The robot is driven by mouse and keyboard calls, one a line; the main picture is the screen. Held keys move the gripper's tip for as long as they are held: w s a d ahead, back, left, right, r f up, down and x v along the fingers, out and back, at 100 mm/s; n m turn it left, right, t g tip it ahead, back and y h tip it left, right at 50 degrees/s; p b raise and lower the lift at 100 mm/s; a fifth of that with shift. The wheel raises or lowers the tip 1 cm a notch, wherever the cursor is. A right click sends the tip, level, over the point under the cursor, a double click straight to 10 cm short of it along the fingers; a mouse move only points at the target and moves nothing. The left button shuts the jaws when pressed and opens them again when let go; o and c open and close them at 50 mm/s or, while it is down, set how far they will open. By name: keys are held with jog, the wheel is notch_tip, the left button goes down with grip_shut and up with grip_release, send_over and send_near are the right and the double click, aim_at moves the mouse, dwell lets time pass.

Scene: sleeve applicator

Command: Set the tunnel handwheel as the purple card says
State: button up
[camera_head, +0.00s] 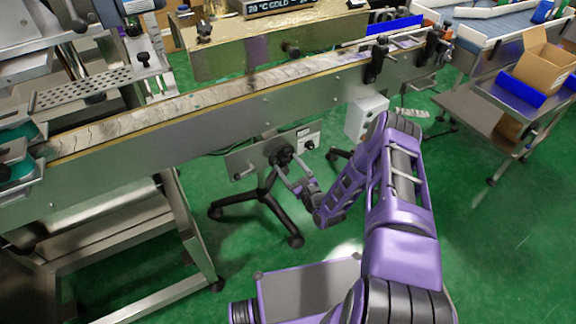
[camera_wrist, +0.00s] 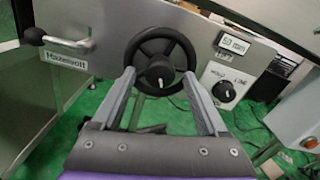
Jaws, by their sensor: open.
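The black handwheel (camera_wrist: 160,46) is mounted on a grey steel panel, with a round hub knob (camera_wrist: 159,75) at its centre. It also shows small in the head view (camera_head: 281,153), below the conveyor. My gripper (camera_wrist: 159,77) is open in front of the wheel, one finger toward each side of its lower half. The fingertips look close to the rim; I cannot tell whether they touch it. Nothing is held between them. I cannot make out a purple card in either view.
A dial (camera_wrist: 224,91) marked LINE and a small display (camera_wrist: 234,44) sit right of the wheel. A crank handle (camera_wrist: 36,37) is at its left. The conveyor (camera_head: 190,125) runs above. A wheeled stand base (camera_head: 262,198) is below. Green floor (camera_head: 480,240) is open at right.

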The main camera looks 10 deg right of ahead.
jog(key=shift+w+a, duration=0.1)
jog(key=shift+w, duration=0.2)
grip_shut()
jog(key=shift+n, duration=0.3)
